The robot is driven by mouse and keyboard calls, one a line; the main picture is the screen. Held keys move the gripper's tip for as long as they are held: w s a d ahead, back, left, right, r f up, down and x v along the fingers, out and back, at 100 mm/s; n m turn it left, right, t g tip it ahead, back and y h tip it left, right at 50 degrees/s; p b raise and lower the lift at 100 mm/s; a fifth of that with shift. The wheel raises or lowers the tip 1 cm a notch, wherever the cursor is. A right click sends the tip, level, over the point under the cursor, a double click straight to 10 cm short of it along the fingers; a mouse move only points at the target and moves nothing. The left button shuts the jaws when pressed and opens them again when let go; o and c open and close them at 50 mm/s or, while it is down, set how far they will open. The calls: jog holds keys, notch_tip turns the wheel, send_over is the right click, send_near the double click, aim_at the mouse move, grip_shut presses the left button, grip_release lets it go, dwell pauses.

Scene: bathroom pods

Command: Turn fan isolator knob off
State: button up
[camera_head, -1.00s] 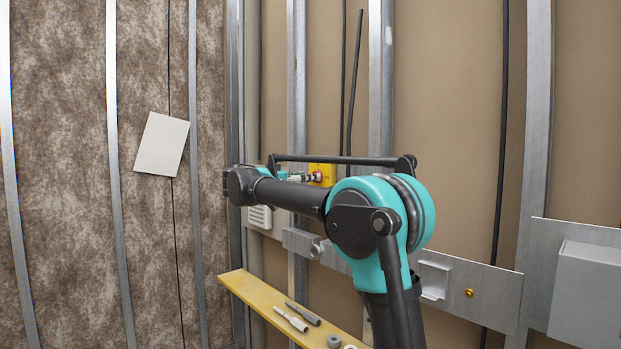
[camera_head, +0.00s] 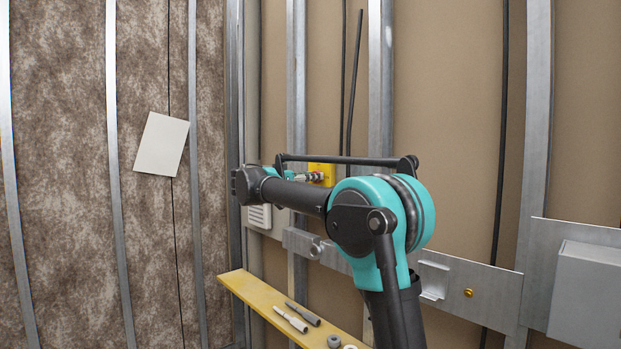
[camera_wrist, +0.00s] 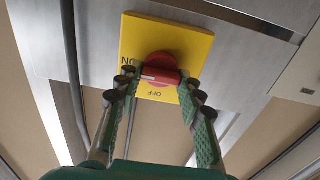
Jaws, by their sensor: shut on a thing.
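The fan isolator is a yellow plate (camera_wrist: 203,43) with a red rotary knob (camera_wrist: 160,74) in the wrist view. The knob's handle lies nearly level in that view, with its white mark on the left, on the side of the ON lettering. OFF is printed upside down below the knob. My gripper (camera_wrist: 158,82) is shut on the knob, with one green finger on each side of it. In the head view the yellow plate (camera_head: 326,168) shows small on the wall, and my gripper (camera_head: 308,177) is at it, partly hidden by my arm.
A yellow shelf board (camera_head: 255,293) with tools and small parts on it lies below my arm. A white vented box (camera_head: 260,216) is on the wall under my wrist. A grey box (camera_head: 585,290) stands out at right. Metal studs and dark cables run up the walls.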

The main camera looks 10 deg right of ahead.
jog(key=shift+n, duration=0.4)
jog(key=n, duration=1.7)
jog(key=shift+w+a+f, duration=0.15)
jog(key=shift+w+f, duration=0.05)
dwell(0.5)
jog(key=o, duration=1.2)
jog(key=v, duration=1.2)
